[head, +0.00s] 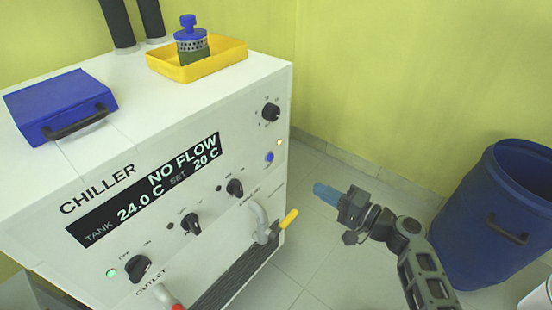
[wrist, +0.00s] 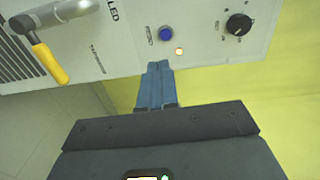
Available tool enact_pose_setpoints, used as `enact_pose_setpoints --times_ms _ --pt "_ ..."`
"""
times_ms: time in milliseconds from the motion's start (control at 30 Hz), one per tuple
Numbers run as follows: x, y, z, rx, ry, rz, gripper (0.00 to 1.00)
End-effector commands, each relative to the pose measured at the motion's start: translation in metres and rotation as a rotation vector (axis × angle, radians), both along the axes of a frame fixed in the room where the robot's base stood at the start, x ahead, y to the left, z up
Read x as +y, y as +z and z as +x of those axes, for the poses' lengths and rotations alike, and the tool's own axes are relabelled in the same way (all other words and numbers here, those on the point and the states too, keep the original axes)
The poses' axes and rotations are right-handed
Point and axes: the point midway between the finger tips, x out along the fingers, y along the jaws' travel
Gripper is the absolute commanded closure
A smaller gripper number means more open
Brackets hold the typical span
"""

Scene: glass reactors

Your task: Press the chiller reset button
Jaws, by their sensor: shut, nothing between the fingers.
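The chiller (head: 180,180) is a white cabinet with a black display reading NO FLOW, tank 24.0 C and set 20 C. A small round blue button (head: 269,157) sits on the right of its front panel, below a lit yellow lamp (head: 279,142). In the wrist view the blue button (wrist: 166,34) is just beyond my fingertips, beside the lit lamp (wrist: 179,51). My gripper (head: 318,189) has blue fingers, is shut and empty, and stands off to the right of the panel. In the wrist view the fingertips (wrist: 159,64) point toward the panel, apart from the button.
A yellow-handled valve (head: 287,219) juts from the panel below the button. Black knobs (head: 235,187) line the front. A yellow tray (head: 197,67) and a blue-lidded hatch (head: 62,102) are on top. A blue barrel (head: 497,220) stands at right, with open floor between.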

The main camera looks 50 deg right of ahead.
Motion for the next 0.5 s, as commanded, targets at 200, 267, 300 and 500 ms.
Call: enact_pose_setpoints --times_ms 200,267,300,500 --pt "-0.0071 0.0054 0.0024 -0.031 0.000 0.016 1.00" --pt "-0.0070 0.0054 0.0023 -0.031 0.000 0.015 1.00" --pt "-0.0069 0.0053 0.0023 -0.030 0.000 0.015 1.00" --pt "-0.0067 0.0054 0.0049 -0.031 -0.001 0.015 1.00"
